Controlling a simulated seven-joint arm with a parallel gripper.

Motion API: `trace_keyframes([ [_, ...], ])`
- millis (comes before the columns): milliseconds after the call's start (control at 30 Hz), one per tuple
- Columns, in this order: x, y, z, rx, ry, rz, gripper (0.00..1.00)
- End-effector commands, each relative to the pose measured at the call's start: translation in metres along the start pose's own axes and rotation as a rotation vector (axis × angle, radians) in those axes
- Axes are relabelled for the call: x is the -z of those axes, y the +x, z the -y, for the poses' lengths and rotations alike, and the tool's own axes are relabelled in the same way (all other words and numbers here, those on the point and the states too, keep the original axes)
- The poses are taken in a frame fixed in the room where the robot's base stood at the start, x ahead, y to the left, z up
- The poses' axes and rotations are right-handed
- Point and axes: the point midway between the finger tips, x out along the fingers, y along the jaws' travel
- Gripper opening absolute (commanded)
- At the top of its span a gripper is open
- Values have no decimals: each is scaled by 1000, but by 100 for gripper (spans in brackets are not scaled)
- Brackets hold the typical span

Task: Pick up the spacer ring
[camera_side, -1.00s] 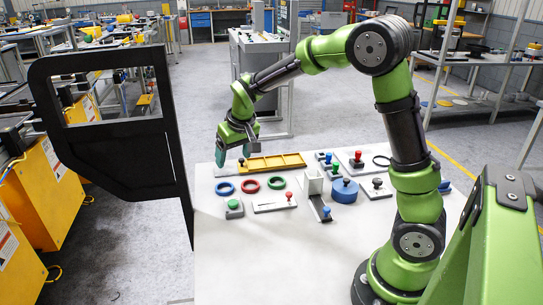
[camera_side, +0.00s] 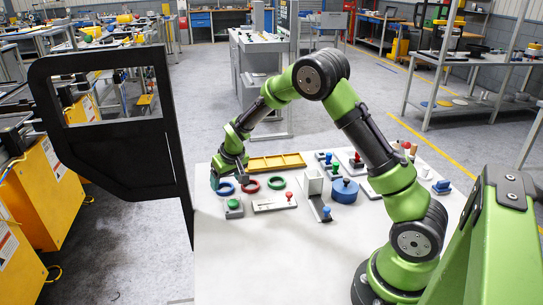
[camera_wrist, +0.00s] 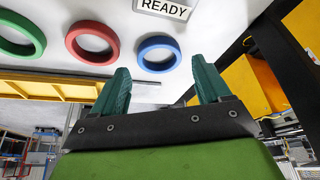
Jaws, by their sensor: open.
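Three rings lie flat on the white table in a row: a blue ring (camera_side: 225,194), a red ring (camera_side: 250,191) and a green ring (camera_side: 277,188). In the wrist view the blue ring (camera_wrist: 158,69) is the closest to my gripper (camera_wrist: 162,72), with the red ring (camera_wrist: 94,60) and the green ring (camera_wrist: 42,38) to its left. I cannot tell which is the spacer ring. My gripper (camera_side: 229,180) is open and empty. Its teal fingers are spread near the blue ring, with no contact seen.
A yellow tray (camera_side: 277,161) lies behind the rings. The table's front is clear.

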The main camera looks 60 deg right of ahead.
Motion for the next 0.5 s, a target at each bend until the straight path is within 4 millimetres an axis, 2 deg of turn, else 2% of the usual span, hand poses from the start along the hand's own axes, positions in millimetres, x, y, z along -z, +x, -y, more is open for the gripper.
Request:
trace_keyframes([
  [100,-1,20,-2,-1,0,2,76],
  [200,-1,29,-1,0,0,0,76],
  [467,0,32,-1,0,0,-1,76],
  [500,0,32,-1,0,0,-1,73],
])
